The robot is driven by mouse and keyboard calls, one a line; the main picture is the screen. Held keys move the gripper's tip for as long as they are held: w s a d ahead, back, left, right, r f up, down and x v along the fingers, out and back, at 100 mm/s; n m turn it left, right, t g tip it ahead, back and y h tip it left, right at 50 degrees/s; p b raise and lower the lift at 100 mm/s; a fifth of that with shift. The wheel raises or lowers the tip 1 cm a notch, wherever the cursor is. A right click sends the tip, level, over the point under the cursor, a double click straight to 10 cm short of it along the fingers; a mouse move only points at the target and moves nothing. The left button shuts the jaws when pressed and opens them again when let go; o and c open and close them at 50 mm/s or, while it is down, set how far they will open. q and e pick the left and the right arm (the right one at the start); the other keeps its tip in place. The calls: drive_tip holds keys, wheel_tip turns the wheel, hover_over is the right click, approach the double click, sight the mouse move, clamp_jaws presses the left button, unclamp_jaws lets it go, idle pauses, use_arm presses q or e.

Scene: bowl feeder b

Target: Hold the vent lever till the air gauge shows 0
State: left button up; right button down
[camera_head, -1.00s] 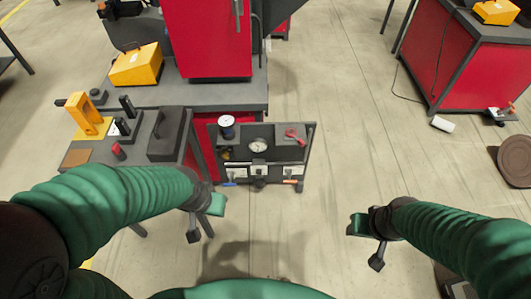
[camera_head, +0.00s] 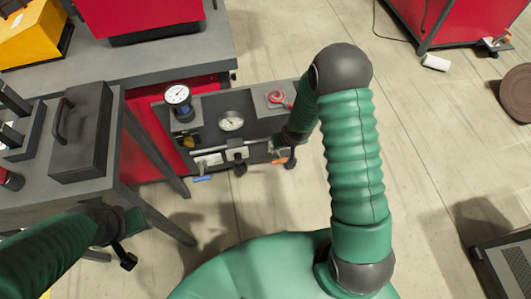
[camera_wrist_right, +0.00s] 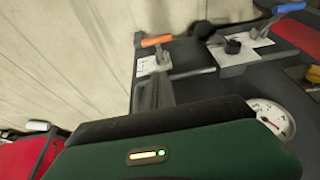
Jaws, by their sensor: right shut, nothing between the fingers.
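The dark panel (camera_head: 215,105) carries two dials. One white dial (camera_head: 178,94) sits on top at the left, and a round gauge (camera_head: 231,121) is at the centre; I cannot read its needle. A blue lever (camera_head: 202,178) and an orange lever (camera_head: 280,161) stick out at the panel's lower front; their labels are unreadable. My right gripper (camera_head: 280,146) is shut and empty near the orange lever, partly hidden by my arm. In the wrist view the orange lever (camera_wrist_right: 156,40) appears just beyond the finger, seemingly apart. My left gripper (camera_head: 128,236) hangs at lower left, away from the panel.
A black handled box (camera_head: 82,130) stands on the grey bench left of the panel. A dark slatted box (camera_head: 510,262) is at lower right. The floor right of my arm is mostly clear.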

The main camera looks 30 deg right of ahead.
drive_tip(key=b, duration=0.5)
hover_over(280, 158)
wheel_tip(280, 158, down, 9)
drive_tip(key=shift+f, duration=0.15)
drive_tip(key=shift+s+a+f+b, duration=0.1)
drive_tip(key=shift+s+f+b, duration=0.2)
drive_tip(key=shift+f, duration=0.3)
drive_tip(key=shift+s+a+f+b, duration=0.1)
drive_tip(key=shift+s+f+b, duration=0.15)
drive_tip(key=shift+f, duration=0.35)
drive_tip(key=shift+s+f, duration=0.2)
drive_tip(key=shift+f, duration=0.2)
